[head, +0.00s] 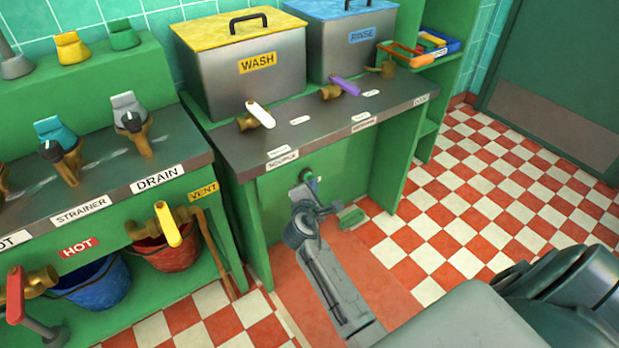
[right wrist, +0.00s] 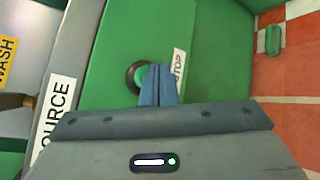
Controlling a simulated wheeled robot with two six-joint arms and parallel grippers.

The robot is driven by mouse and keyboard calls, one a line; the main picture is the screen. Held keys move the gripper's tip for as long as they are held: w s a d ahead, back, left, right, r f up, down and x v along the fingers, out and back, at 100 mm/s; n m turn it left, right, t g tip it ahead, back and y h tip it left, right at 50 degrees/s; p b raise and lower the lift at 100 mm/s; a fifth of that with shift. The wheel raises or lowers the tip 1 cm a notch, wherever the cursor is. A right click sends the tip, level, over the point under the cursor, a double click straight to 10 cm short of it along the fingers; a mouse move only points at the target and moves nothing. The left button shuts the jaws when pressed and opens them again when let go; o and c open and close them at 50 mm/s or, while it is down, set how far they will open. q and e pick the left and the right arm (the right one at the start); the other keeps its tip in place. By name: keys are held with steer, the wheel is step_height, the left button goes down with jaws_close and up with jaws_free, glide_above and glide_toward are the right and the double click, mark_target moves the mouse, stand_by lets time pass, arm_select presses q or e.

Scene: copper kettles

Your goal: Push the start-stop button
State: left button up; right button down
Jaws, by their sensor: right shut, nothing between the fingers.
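The start-stop button (right wrist: 131,77) is a green disc in a dark ring on the green panel under the counter. Its label (right wrist: 179,62) is partly hidden by my fingers; only the end of the word shows. In the head view the button (head: 306,173) is small, at the panel below the SOURCE sign. My right gripper (right wrist: 157,68) is shut and empty. Its blue fingertips are in front of the button and cover its right part. In the head view the right gripper (head: 303,188) reaches the panel; whether the tips touch the button I cannot tell. My left gripper is out of view.
Above is the grey counter (head: 235,148) with levers and the WASH (head: 275,90) and RINSE (head: 345,62) tanks. A green block (head: 352,217) shows beside my gripper. Buckets (head: 92,283) stand under the left counter. The tiled floor at right is clear.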

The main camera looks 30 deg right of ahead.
steer(key=shift+w, duration=0.45)
stand_by(0.6)
steer(key=shift+s, duration=0.15)
steer(key=shift+s+p, duration=0.5)
steer(key=shift+s, duration=0.3)
steer(key=s, duration=0.2)
steer(key=s+p, duration=0.1)
steer(key=s, duration=0.1)
steer(key=s+p, duration=0.1)
steer(key=s, duration=0.1)
steer(key=shift+d, duration=0.25)
stand_by(1.5)
